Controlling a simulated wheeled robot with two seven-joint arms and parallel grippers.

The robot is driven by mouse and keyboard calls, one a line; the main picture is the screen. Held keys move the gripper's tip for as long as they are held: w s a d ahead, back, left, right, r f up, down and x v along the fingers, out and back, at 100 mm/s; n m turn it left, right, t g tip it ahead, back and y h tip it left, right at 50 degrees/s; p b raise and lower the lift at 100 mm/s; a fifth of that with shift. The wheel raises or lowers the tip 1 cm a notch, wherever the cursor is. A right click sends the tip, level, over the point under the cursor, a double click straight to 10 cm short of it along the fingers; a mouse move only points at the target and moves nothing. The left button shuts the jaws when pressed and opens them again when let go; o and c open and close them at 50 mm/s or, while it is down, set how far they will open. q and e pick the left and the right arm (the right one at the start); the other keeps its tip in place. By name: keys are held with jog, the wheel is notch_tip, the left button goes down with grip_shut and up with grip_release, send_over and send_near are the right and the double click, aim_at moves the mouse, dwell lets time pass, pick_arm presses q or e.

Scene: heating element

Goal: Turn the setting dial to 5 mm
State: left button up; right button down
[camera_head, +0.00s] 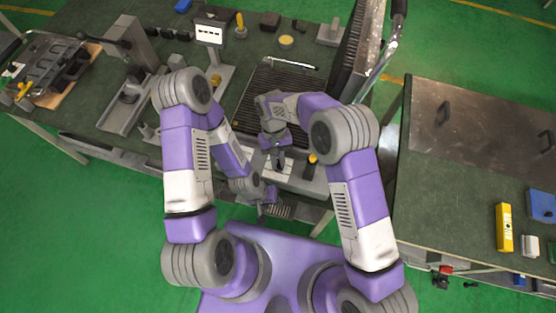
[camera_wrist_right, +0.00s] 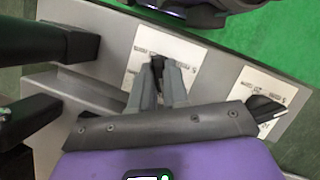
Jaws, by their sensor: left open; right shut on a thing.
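The setting dial (camera_wrist_right: 157,64) is a small dark knob on a white label plate (camera_wrist_right: 187,54) in the right wrist view. My right gripper (camera_wrist_right: 160,82) is shut on it, with the fingers on either side of the knob. The dial's number and pointer are too small to read. In the head view my right gripper (camera_head: 279,162) reaches down to the front panel of the machine and hides most of the dial. My left gripper (camera_head: 268,207) is open and empty, low in front of the machine's front edge, apart from the dial.
A second label plate (camera_wrist_right: 284,91) with a partly hidden dark part is at the right of the panel. Behind my right gripper lies a dark ribbed plate (camera_head: 262,86), with a raised plate (camera_head: 358,45) beside it. A second table (camera_head: 450,170) stands at the right.

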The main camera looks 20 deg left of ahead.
jog(key=n+t+h, duration=0.1)
jog(key=n, duration=0.2)
jog(key=n+b, duration=0.1)
jog(key=n, duration=0.2)
jog(key=shift+s+a+n+t+h, duration=0.1)
jog(key=shift+a+n+t+h, duration=0.05)
jog(key=shift+n+t+h, duration=0.2)
pick_arm(q)
jog(key=shift+f+b, duration=0.4)
jog(key=shift+f, duration=0.55)
pick_arm(e)
jog(key=n+t, duration=0.1)
jog(key=n, duration=0.1)
jog(key=n+t, duration=0.1)
jog(key=n, duration=0.2)
jog(key=shift+s+h, duration=0.15)
jog(key=shift+h, duration=0.2)
jog(key=shift+n, duration=0.35)
jog(key=c, duration=1.1)
grip_release()
jog(key=shift+r, duration=0.15)
